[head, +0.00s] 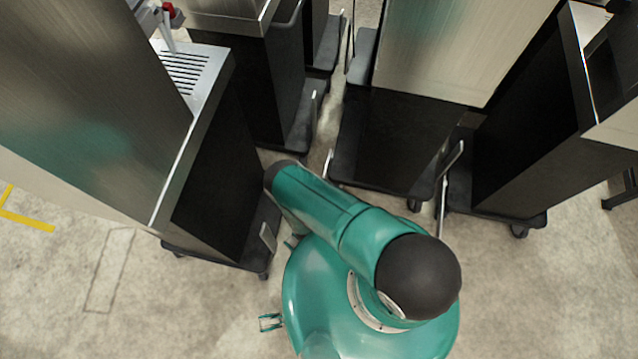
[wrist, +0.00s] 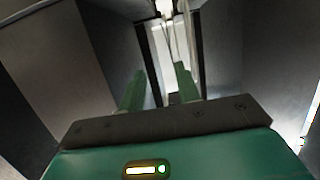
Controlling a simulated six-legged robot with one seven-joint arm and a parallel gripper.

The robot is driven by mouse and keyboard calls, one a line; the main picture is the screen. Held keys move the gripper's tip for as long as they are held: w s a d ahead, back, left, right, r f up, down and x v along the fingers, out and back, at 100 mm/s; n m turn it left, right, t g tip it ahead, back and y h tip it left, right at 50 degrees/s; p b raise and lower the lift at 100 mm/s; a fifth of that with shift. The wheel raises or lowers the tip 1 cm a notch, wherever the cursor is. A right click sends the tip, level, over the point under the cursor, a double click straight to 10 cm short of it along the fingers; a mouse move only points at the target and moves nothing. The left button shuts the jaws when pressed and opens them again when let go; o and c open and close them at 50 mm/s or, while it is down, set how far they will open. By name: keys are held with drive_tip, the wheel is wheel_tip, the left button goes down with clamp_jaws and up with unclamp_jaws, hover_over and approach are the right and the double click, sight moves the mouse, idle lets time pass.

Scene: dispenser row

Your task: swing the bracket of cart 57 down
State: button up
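No cart number is legible, so I cannot tell which cart is 57. Upright metal brackets stand at the base edges of several carts in the head view: one on the left cart (head: 268,237), one on the back cart (head: 314,105), one on the middle cart (head: 329,162) and one at its right corner (head: 452,158). My gripper (wrist: 160,82) is open in the wrist view, its two green fingers apart. Pale upright bars (wrist: 172,40) show beyond the fingers; I cannot tell whether one is a bracket. The head view does not show my gripper's fingers.
Tall steel dispensers on black wheeled carts crowd around me: the left dispenser (head: 90,110), the middle one (head: 455,45) and the right one (head: 540,110). Narrow gaps separate them. The concrete floor (head: 540,300) is open at the lower right, and also at the lower left.

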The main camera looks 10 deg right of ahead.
drive_tip(key=v, duration=1.3)
drive_tip(key=shift+s, duration=0.2)
